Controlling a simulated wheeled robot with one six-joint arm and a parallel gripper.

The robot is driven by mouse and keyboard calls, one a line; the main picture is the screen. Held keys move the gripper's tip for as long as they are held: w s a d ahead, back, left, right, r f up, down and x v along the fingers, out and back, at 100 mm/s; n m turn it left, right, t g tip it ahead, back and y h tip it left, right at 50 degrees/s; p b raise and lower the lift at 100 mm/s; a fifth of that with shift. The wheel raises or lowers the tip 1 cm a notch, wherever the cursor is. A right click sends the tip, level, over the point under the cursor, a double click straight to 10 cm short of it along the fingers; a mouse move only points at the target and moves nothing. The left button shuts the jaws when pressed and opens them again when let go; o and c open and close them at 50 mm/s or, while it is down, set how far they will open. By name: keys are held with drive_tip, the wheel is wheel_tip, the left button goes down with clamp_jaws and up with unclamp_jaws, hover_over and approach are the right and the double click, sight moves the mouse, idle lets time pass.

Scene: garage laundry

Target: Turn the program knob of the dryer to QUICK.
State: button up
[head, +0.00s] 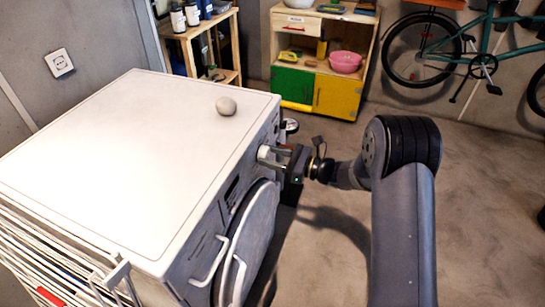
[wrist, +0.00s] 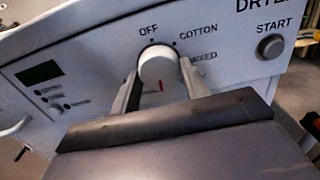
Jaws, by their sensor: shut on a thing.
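The white dryer (head: 140,150) stands on the left in the head view, its control panel facing right. In the wrist view its round white program knob (wrist: 157,64) is in the middle of the panel (wrist: 95,62). A red mark on the knob points down in the picture. My gripper (head: 270,154) is at the panel, its two fingers (wrist: 158,78) on either side of the knob, shut on it. My gripper body hides the area below the knob.
A START button (wrist: 270,46) is right of the knob, and a dark display (wrist: 39,72) is left. A round stone-like object (head: 226,106) lies on the dryer top. A cabinet (head: 323,60) and bicycle (head: 470,60) stand behind. The floor at right is clear.

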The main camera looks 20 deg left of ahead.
drive_tip(key=shift+f, duration=0.1)
drive_tip(key=n+b, duration=0.2)
drive_tip(key=b, duration=0.1)
drive_tip(key=shift+f, duration=0.2)
drive_tip(key=n+b, duration=0.2)
drive_tip(key=b, duration=0.1)
drive_tip(key=n+b, duration=0.3)
drive_tip(key=b, duration=0.1)
drive_tip(key=shift+w+r+n, duration=0.1)
drive_tip(key=shift+r+n, duration=0.15)
drive_tip(key=shift+n, duration=0.05)
drive_tip(key=o, duration=1)
drive_tip(key=shift+d, duration=0.1)
